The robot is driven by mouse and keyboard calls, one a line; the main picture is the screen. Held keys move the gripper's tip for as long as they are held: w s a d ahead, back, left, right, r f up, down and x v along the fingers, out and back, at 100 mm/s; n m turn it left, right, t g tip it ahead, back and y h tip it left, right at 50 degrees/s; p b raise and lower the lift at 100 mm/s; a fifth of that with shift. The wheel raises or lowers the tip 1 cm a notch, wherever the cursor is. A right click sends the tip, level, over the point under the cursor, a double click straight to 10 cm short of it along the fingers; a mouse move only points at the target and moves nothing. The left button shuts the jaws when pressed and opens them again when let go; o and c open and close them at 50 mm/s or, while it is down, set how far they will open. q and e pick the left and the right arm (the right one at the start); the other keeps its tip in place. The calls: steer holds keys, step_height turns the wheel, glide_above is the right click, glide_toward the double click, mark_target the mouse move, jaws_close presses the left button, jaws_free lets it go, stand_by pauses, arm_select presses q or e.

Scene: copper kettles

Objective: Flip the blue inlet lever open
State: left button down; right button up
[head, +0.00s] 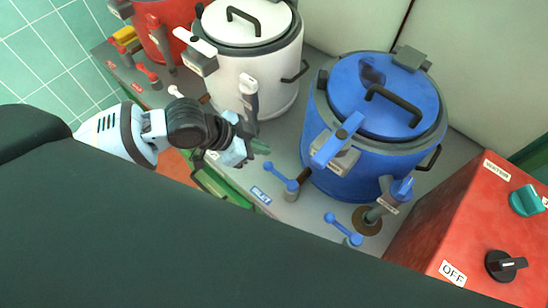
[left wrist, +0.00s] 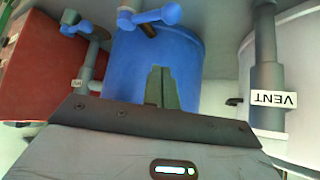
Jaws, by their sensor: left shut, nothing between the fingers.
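The blue inlet lever (head: 280,176) is a small handle with round ends on a grey valve beside the "INLET" label (head: 260,195), in front of the blue kettle (head: 345,172). A short brown pipe runs from its valve toward the kettle. The lever also shows at the top of the left wrist view (left wrist: 152,15), with the blue kettle (left wrist: 135,65) behind my fingers. My left gripper (head: 260,147) is shut and empty, its green-grey fingertips (left wrist: 161,88) together. In the head view it is left of the lever and farther back, apart from it. My right gripper is not in view.
A second blue lever (head: 343,229) stands to the right, near the blue kettle's outlet pipe (head: 370,217). A white kettle (head: 250,75) with a "VENT" pipe (left wrist: 268,75) stands close to my gripper. A red control box (head: 470,225) with knobs is at the right.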

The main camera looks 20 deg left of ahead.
mark_target(280, 176)
arm_select(q)
steer(key=shift+w+d+f+b, duration=0.1)
steer(key=shift+w+d+f, duration=0.25)
steer(key=shift+f, duration=1)
steer(key=shift+w+d+f+b, duration=0.15)
steer(key=shift+d+f, duration=0.25)
steer(key=shift+f, duration=0.95)
steer(key=shift+w+d+f+b, duration=0.1)
steer(key=shift+w+d+f, duration=0.3)
steer(key=shift+f, duration=0.95)
steer(key=shift+d, duration=0.1)
